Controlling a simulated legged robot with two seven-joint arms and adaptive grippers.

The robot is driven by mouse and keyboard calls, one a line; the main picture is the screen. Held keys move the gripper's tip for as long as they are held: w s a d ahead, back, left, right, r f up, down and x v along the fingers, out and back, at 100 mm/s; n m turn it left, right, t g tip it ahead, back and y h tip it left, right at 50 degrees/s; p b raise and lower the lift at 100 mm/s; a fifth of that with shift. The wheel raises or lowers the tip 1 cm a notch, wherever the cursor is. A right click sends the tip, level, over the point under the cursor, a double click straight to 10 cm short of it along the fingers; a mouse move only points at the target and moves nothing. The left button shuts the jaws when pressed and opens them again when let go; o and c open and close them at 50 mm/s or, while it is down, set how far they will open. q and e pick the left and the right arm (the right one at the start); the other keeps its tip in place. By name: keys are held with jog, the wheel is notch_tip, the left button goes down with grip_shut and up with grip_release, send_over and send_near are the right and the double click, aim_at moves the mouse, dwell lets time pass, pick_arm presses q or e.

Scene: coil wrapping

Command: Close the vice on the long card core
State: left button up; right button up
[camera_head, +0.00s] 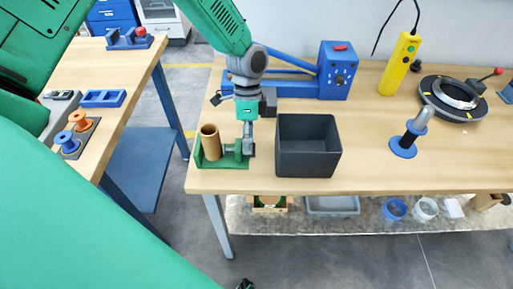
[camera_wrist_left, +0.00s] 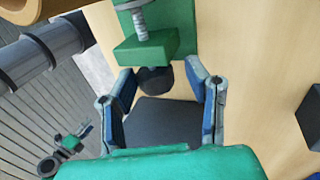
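The card core (camera_head: 210,142) is a brown tube standing upright at the left of the small green vice (camera_head: 222,164), near the table's front left corner. In the left wrist view, the card core (camera_wrist_left: 28,10) is cut off at the top left corner. The vice's green block (camera_wrist_left: 147,48), threaded screw (camera_wrist_left: 140,22) and dark round knob (camera_wrist_left: 155,80) show there. My left gripper (camera_head: 248,150) is at the vice's right end. In the wrist view its blue-padded fingers (camera_wrist_left: 165,85) stand apart with the knob between their tips; contact does not show. My right gripper is not clearly identifiable.
A dark open bin (camera_head: 308,160) stands close to the right of my left gripper. A blue machine (camera_head: 335,75) is behind it. A blue-based spindle (camera_head: 403,147), yellow pendant (camera_head: 399,65) and black ring (camera_head: 452,100) are farther right. Bare tabletop lies between bin and spindle.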

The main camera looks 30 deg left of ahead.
pick_arm(q)
jog(key=shift+s+d+r+t+y+p, duration=0.15)
jog(key=shift+d+r+t+y+p, duration=0.2)
jog(key=shift+p, duration=0.2)
jog(key=shift+f+t+y, duration=0.1)
jog(key=shift+t+y, duration=0.15)
jog(key=shift+t, duration=0.2)
jog(key=shift+s+d+t+y, duration=0.15)
jog(key=shift+s+t+y, duration=0.2)
jog(key=shift+t, duration=0.35)
jog(key=shift+w, duration=0.15)
jog(key=shift+f, duration=0.1)
